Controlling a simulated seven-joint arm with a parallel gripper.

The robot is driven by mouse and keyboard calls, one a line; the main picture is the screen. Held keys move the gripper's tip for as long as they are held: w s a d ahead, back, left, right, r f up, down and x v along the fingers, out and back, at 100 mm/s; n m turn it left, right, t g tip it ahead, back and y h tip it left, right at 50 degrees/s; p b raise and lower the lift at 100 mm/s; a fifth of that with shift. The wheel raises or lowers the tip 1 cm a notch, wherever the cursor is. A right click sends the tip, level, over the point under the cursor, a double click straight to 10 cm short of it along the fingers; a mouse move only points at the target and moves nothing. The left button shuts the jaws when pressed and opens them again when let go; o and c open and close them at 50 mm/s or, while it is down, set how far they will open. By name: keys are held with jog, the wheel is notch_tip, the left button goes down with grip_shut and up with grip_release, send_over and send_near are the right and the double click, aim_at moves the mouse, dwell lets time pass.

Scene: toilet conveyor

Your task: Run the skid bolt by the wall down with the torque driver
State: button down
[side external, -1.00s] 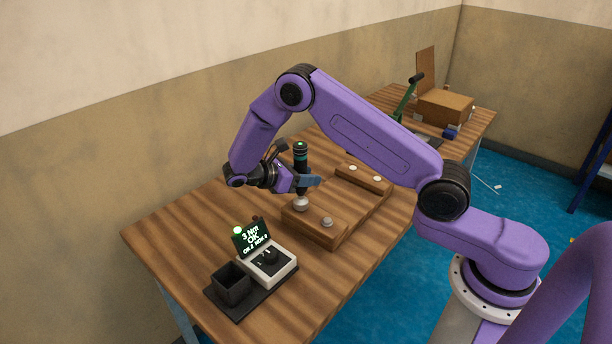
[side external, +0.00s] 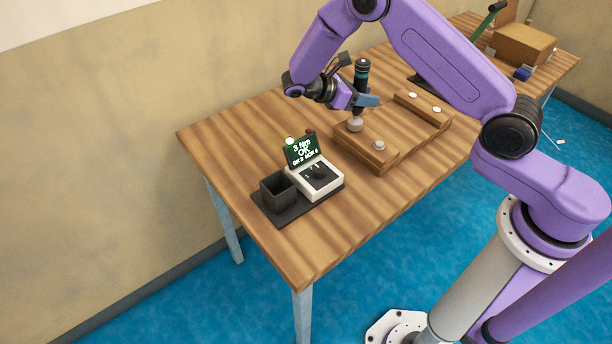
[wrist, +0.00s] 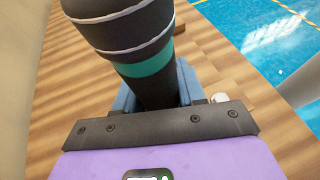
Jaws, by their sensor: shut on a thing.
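My gripper (side external: 362,101) is shut on the torque driver (side external: 361,76), a black upright cylinder with teal bands and a green top. In the wrist view the driver (wrist: 145,60) fills the upper middle between the blue fingers. The wooden skid (side external: 365,160) lies on the table, with bolts on its two boards. The driver stands over the silver bolt (side external: 355,126) on the near board's wall side. Its lower end is close to that head; I cannot tell whether they touch. The near board's other bolt (side external: 379,145) is uncovered. The controller screen (side external: 301,151) reads 3 Nm, OK.
The controller box (side external: 316,180) and a dark open holder (side external: 279,190) sit on a black base at the table's near left. The wall runs along the left.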

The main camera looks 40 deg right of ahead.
aim_at(367, 78)
jog(key=shift+r, duration=2.55)
